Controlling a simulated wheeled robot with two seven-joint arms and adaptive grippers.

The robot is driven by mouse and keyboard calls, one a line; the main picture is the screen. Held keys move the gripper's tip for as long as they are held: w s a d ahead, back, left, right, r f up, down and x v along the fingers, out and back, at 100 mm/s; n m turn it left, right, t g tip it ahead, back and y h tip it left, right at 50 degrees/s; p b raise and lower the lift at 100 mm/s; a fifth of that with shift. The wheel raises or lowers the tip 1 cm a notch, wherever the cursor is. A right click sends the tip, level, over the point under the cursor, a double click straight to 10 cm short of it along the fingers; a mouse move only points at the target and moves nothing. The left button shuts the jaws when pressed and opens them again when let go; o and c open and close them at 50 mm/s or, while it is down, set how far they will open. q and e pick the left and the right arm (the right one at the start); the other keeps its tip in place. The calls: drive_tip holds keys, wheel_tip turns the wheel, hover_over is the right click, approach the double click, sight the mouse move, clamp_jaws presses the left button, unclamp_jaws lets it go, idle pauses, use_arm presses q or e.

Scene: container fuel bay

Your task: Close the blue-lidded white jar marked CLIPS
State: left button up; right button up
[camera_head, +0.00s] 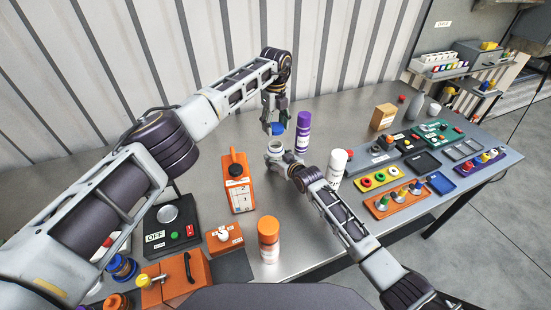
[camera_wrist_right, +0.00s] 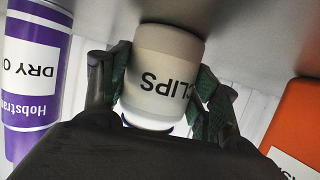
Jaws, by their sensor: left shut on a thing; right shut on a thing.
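The white jar (camera_head: 275,149) stands open near the middle of the metal table. In the right wrist view the jar (camera_wrist_right: 165,62) appears upside down with its CLIPS mark. My right gripper (camera_head: 285,161) is shut around the jar's sides; its fingers also show in the right wrist view (camera_wrist_right: 163,85). My left gripper (camera_head: 276,118) points down above the jar, shut on the blue lid (camera_head: 278,129). The lid is held over the mouth with a small gap in the head view. A little blue shows past the jar's top in the wrist view.
A purple spray can (camera_head: 303,132) stands close right of the jar, and a white can (camera_head: 336,167) at lower right. An orange canister (camera_head: 238,184) is at left, an orange-capped can (camera_head: 268,240) in front. Trays and button panels fill the right side.

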use_arm(q)
hover_over(276, 141)
drive_tip(key=s, duration=0.2)
drive_tip(key=shift+s+a+f, duration=0.1)
drive_tip(key=shift+f, duration=1.15)
drive_tip(key=shift+s+f, duration=0.1)
drive_tip(key=shift+f, duration=1.1)
use_arm(e)
drive_tip(key=shift+c, duration=0.2)
use_arm(q)
drive_tip(key=shift+f, duration=0.15)
drive_tip(key=shift+f, duration=0.8)
drive_tip(key=shift+f, duration=0.55)
